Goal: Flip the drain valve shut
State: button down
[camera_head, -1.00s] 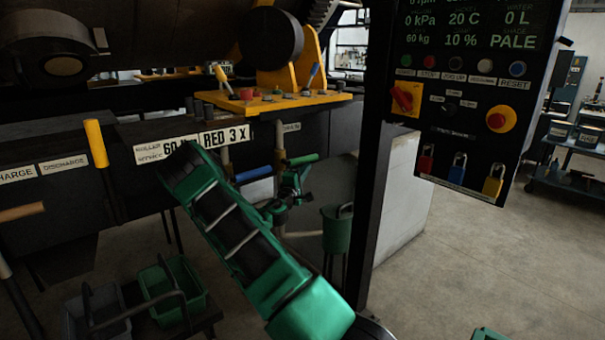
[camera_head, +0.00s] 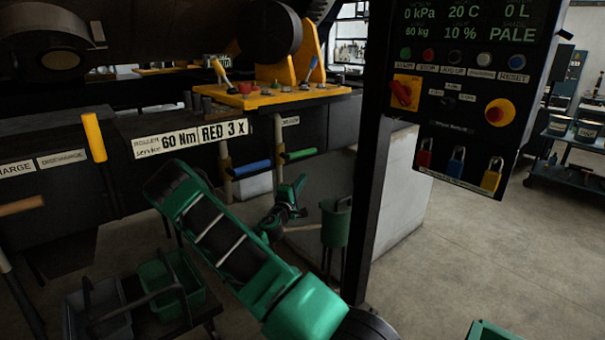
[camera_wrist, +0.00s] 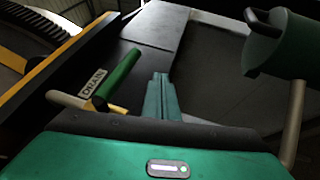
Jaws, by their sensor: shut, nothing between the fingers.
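The drain valve's green lever handle (camera_head: 299,154) sticks out sideways to the right from a tan upright pipe under the yellow shelf. In the wrist view the green handle (camera_wrist: 119,78) lies left of my fingers, beside a "DRAIN" label (camera_wrist: 93,83), with its near end by a tan pipe. My gripper (camera_head: 297,188) is just below the green handle in the head view. In the wrist view my gripper's fingers (camera_wrist: 160,82) are together and empty, with a visible gap between them and the handle. Whether the handle touches any stop cannot be told.
A blue handle (camera_head: 252,167) sits on a neighbouring pipe to the left. A green can (camera_head: 336,224) stands right of my gripper, and it also shows in the wrist view (camera_wrist: 288,45). A dark post (camera_head: 378,180) carries the control panel (camera_head: 465,100). Open floor lies to the right.

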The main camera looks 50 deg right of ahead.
jog(key=v, duration=0.5)
jog(key=shift+s+a+f, duration=0.2)
jog(key=shift+a+f, duration=0.05)
jog(key=shift+f, duration=0.25)
jog(key=s+a+m+g+y, duration=0.2)
jog(key=s+m+g+y, duration=0.75)
jog(key=s, duration=0.95)
jog(key=s+a+r+t+y, duration=0.1)
jog(key=s+a, duration=0.4)
jog(key=a, duration=0.5)
jog(key=s+a+r+m+t+y, duration=0.1)
jog(key=s+a+r+y, duration=0.3)
jog(key=a, duration=0.5)
jog(key=s+a+r+t+y, duration=0.1)
jog(key=s+a+r+y, duration=0.2)
jog(key=a, duration=0.7)
jog(key=s+y, duration=0.2)
jog(key=shift+s+a+r, duration=0.2)
jog(key=shift+s+a, duration=0.15)
jog(key=shift+a, duration=0.05)
jog(key=shift+m, duration=0.25)
